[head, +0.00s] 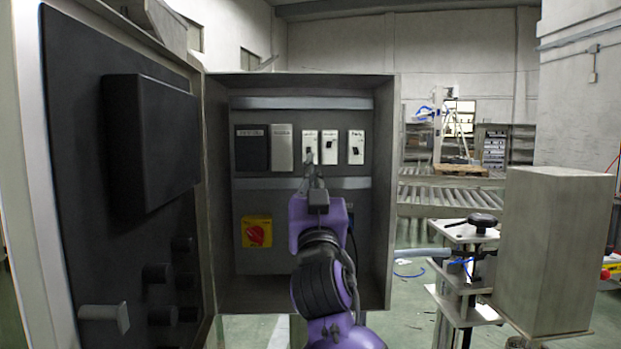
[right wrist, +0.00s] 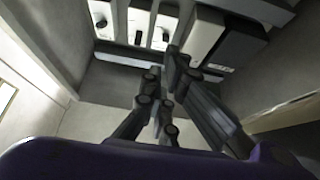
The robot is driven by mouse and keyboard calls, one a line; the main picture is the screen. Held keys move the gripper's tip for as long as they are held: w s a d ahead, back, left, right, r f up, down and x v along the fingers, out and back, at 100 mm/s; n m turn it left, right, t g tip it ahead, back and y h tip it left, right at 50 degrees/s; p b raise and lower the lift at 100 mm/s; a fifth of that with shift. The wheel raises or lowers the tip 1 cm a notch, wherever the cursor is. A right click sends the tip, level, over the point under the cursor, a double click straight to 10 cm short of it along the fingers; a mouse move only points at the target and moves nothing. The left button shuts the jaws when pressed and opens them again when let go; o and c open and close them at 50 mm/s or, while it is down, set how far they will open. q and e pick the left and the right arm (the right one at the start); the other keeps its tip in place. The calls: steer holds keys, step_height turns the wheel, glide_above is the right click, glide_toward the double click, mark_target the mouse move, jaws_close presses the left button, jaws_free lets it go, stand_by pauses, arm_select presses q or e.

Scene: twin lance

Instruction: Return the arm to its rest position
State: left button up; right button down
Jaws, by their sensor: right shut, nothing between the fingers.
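My right arm (head: 327,285), purple and black, reaches up from the bottom into an open grey electrical cabinet (head: 300,87). Its gripper (head: 312,166) is shut and empty, fingers pointing into the cabinet. In the head view the fingertips overlap the lower part of the leftmost white switch (head: 310,142); whether they touch it I cannot tell. The right wrist view shows the closed fingers (right wrist: 182,65) near the row of modules, with nothing between them. My left gripper is not in view.
More white switches (head: 356,147), a grey module (head: 282,147) and a black module (head: 251,148) share the row. A red knob on a yellow plate (head: 257,233) sits below. The open cabinet door (head: 90,230) stands left. A grey box (head: 555,250) stands right.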

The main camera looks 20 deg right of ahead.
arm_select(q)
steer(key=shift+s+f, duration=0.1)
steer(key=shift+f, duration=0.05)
